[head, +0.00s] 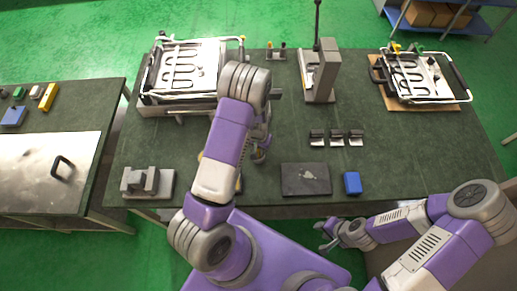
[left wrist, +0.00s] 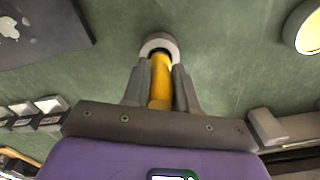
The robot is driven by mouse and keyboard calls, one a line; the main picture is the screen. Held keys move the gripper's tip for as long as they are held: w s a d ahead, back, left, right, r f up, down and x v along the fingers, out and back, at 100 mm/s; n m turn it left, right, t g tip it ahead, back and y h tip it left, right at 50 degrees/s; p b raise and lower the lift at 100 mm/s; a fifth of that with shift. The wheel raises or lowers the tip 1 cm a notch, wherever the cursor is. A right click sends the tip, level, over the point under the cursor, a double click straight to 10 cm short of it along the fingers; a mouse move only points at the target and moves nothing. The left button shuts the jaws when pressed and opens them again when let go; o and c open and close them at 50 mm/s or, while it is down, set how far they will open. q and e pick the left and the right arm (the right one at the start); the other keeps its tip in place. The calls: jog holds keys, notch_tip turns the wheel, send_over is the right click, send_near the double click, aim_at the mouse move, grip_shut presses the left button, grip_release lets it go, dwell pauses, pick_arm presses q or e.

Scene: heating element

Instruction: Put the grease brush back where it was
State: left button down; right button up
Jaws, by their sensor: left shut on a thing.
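In the left wrist view my left gripper (left wrist: 160,85) is shut on a yellow handle (left wrist: 160,75), which I take for the grease brush. A grey ring (left wrist: 158,40) surrounds the handle's far end; whether it is a holder or part of the brush I cannot tell. In the head view my left gripper (head: 259,152) points down over the middle of the table, and my arm mostly hides the brush. A round yellow-filled dish (left wrist: 308,28) is at the upper right of the wrist view. My right gripper (head: 329,236) is open and empty off the table's front edge.
A dark plate (head: 305,192) and a blue block (head: 352,183) lie near the front edge. Several small dark clips (head: 336,138) sit behind them. A grey press (head: 319,75), two heating-element fixtures (head: 165,98) (head: 425,97) and a grey block (head: 148,181) also stand on the table.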

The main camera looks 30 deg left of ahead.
pick_arm(q)
jog(key=shift+s+f, duration=0.1)
jog(key=c, duration=0.9)
grip_release()
